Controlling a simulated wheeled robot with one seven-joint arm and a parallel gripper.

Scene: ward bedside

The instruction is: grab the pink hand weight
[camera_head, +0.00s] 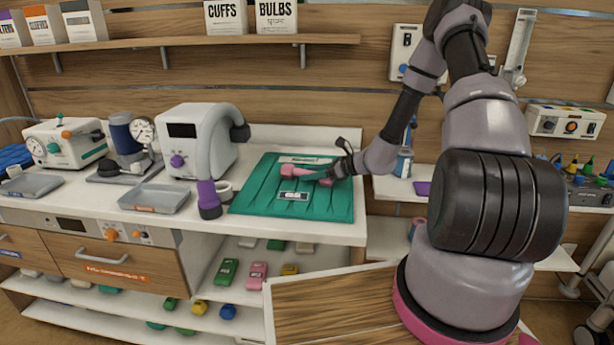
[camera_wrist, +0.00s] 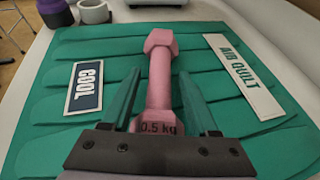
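The pink hand weight (camera_head: 291,172), marked "0.5 kg", lies on the green quilt (camera_head: 245,206) on the counter. In the wrist view the weight (camera_wrist: 160,80) points lengthwise away from me, its far head clear of the fingers. My gripper (camera_head: 322,168) is low over the quilt at the weight. In the wrist view my gripper's green fingers (camera_wrist: 158,75) stand on either side of the weight, with small gaps between them and the handle. The near head is partly hidden by the gripper body. Contact with the quilt cannot be told.
A white device with a purple-ended hose (camera_head: 209,195) stands left of the quilt, beside a small cup (camera_head: 223,190). A grey tray (camera_head: 155,197) lies further left. Labels "COOL" (camera_wrist: 84,88) and "AIR QUILT" (camera_wrist: 243,75) lie on the quilt. Shelves below hold several small coloured items.

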